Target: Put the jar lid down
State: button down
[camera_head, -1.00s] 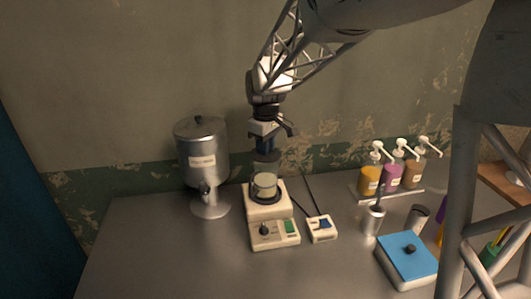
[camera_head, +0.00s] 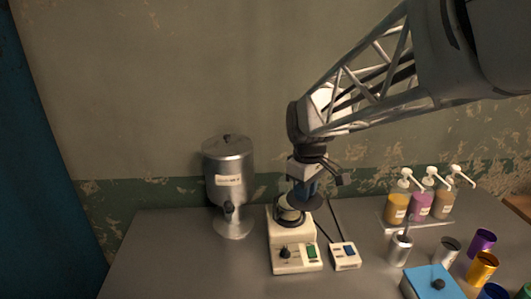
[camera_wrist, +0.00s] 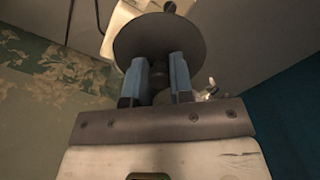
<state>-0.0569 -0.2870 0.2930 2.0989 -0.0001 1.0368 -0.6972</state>
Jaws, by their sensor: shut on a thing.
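My gripper (camera_head: 304,190) is shut on the knob of the jar lid (camera_head: 308,202), a dark round disc. In the wrist view, the blue fingers (camera_wrist: 160,72) pinch the knob and the lid (camera_wrist: 160,35) spreads out beyond them. The glass jar (camera_head: 287,216) stands on the cream hot plate (camera_head: 285,245). In the head view, the lid overlaps the jar's upper right and hides part of it. I cannot tell the exact gap between lid and jar.
A metal dispenser (camera_head: 229,180) stands left of the hot plate. A small white device (camera_head: 345,257) sits to its right. The table's left part (camera_head: 165,255) is clear.

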aim_at(304, 205)
jog(key=shift+s+r, duration=0.15)
jog(key=shift+s, duration=1.15)
jog(key=shift+s+a+f, duration=0.2)
jog(key=shift+a+f, duration=0.15)
jog(key=s+a+f, duration=0.5)
jog(key=s+f, duration=0.1)
jog(key=s+a+f, duration=0.5)
jog(key=s+f, duration=0.1)
jog(key=s, duration=0.1)
jog(key=s+a+f, duration=0.5)
jog(key=s+f, duration=0.1)
jog(key=s, duration=0.1)
jog(key=shift+a, duration=0.1)
jog(key=shift+s+a+f, duration=0.1)
jog(key=shift+s+f, duration=0.3)
jog(key=shift+s, duration=0.15)
jog(key=shift+w, duration=0.1)
jog(key=w+a, duration=0.3)
jog(key=w, duration=0.1)
jog(key=w+a+f, duration=0.1)
jog(key=w+a, duration=0.1)
jog(key=w, duration=0.3)
jog(key=w+a, duration=0.3)
jog(key=w, duration=0.1)
jog(key=shift+w+a+f, duration=0.2)
jog(key=shift+a+f, duration=0.05)
jog(key=shift+a, duration=0.05)
